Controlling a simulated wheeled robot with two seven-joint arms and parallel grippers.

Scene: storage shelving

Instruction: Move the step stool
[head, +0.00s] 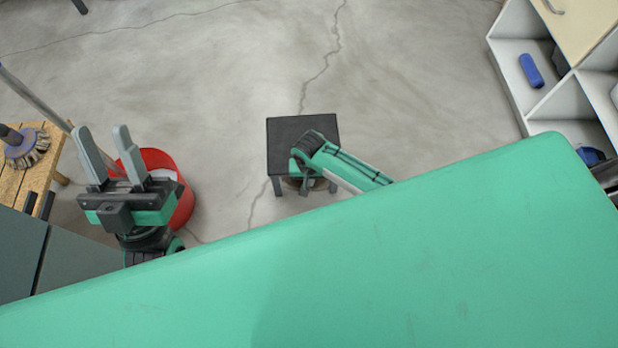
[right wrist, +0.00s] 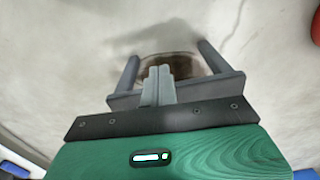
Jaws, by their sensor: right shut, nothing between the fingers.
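The step stool (head: 285,131) has a dark flat square top and stands upright on the concrete floor, near the middle of the head view. In the right wrist view, its grey edge and two legs (right wrist: 211,58) show close up. My right arm lies over the stool's near right part in the head view, hiding some of it; its fingers are not clear there. In the right wrist view my right gripper (right wrist: 159,70) is shut and empty, its fingers in front of the stool between the two legs. My left gripper (head: 102,130) is open and empty, far left of the stool.
A red bucket (head: 184,203) stands behind my left gripper. A wooden stand (head: 38,172) with a brush (head: 27,150) is at the left. White shelving (head: 508,62) is at the right. A brown round thing (right wrist: 180,62) lies under the stool. Floor beyond the stool is clear.

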